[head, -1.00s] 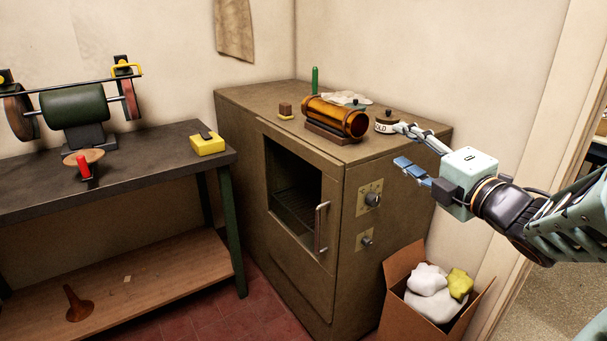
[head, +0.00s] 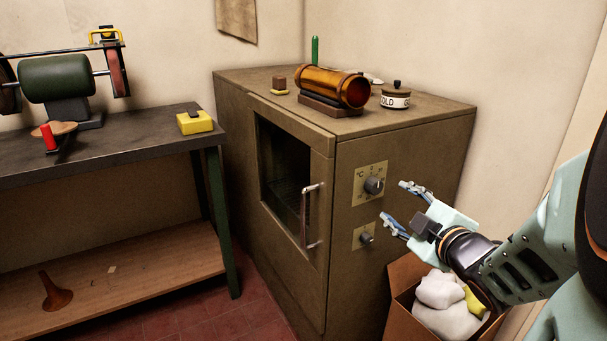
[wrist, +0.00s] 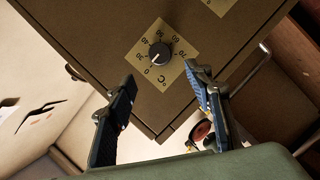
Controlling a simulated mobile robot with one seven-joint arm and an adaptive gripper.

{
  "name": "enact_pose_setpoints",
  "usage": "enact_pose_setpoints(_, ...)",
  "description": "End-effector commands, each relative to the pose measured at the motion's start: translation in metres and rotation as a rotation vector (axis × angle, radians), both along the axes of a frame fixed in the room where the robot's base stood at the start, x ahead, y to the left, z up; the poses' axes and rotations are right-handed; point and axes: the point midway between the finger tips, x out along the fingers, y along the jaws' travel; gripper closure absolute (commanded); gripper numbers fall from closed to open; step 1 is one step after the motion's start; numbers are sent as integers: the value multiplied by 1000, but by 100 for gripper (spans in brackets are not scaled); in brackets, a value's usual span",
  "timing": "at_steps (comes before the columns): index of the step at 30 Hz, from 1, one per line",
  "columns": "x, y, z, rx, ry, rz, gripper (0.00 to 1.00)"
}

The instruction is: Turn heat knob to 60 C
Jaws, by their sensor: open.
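The heat knob (head: 374,185) is a dark round knob on a pale square °C dial plate, high on the oven's (head: 345,235) right face. In the wrist view the knob (wrist: 160,52) sits ahead of the fingers, with dial numbers around it. A pale mark on it seems to point toward the low end near 0, though it is small. My gripper (head: 396,203) is open and empty, just right of the knob and apart from it. In the wrist view my gripper's (wrist: 162,92) two fingers stand either side of the line to the knob.
A second, smaller knob (head: 366,238) sits below. The oven door handle (head: 311,217) sticks out to the left. A box of rags (head: 440,305) stands under my arm.

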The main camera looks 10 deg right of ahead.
Motion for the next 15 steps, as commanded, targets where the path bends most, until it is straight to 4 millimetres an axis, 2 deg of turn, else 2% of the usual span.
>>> enact_pose_setpoints(15, 20, 2, 0, 8, 7, 7, 53)
